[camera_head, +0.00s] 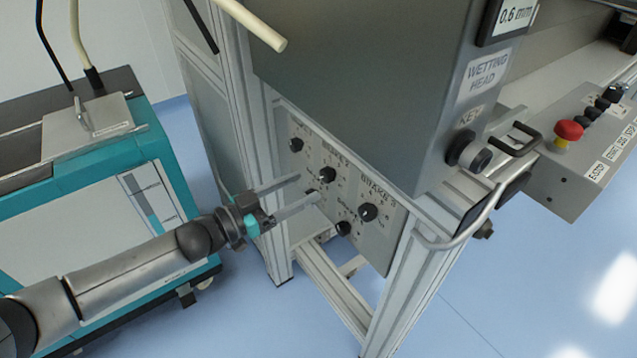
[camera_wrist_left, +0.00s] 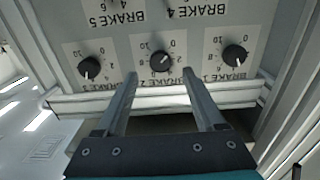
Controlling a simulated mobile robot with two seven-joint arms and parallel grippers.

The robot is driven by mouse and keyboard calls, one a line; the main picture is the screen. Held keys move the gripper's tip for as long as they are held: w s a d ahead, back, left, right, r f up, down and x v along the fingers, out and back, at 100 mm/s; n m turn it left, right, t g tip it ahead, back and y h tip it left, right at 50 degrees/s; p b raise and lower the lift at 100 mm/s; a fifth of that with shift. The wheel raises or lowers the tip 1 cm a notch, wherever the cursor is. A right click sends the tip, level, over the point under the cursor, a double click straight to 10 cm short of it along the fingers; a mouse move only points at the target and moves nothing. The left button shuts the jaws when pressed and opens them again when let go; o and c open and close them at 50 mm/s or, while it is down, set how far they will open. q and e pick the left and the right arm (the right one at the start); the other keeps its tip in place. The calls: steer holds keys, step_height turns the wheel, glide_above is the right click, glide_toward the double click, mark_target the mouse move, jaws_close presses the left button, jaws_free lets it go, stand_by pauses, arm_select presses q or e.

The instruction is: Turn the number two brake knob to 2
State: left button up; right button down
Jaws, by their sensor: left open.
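The brake panel carries black knobs with number scales. The number two brake knob (camera_head: 327,174) is the middle one of the upper row; in the left wrist view it (camera_wrist_left: 162,62) sits above its upside-down "BRAKE 2" label. A light mark on it seems to point up and right in that view; the exact number is unclear. My left gripper (camera_head: 308,187) is open and faces the panel. In the left wrist view its fingertips (camera_wrist_left: 160,72) lie left and right of this knob, just short of it, with nothing between them. My right gripper is not seen.
The brake 1 knob (camera_wrist_left: 235,56) and brake 3 knob (camera_wrist_left: 89,68) flank the middle one. Another knob (camera_head: 343,228) is lower on the panel. The wetting head box (camera_head: 365,85) overhangs the panel. A teal cabinet (camera_head: 160,165) stands left, beside my left arm.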

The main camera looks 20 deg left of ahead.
mark_target(323, 177)
arm_select(q)
steer(key=shift+b+x, duration=0.75)
steer(key=shift+x, duration=1.9)
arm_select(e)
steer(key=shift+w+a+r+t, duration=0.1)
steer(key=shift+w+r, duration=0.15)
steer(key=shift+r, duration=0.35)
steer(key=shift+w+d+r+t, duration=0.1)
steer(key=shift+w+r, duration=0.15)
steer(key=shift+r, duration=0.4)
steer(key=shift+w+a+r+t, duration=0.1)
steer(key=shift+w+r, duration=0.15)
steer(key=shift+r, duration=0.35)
arm_select(q)
steer(key=shift+c, duration=0.3)
jaws_close()
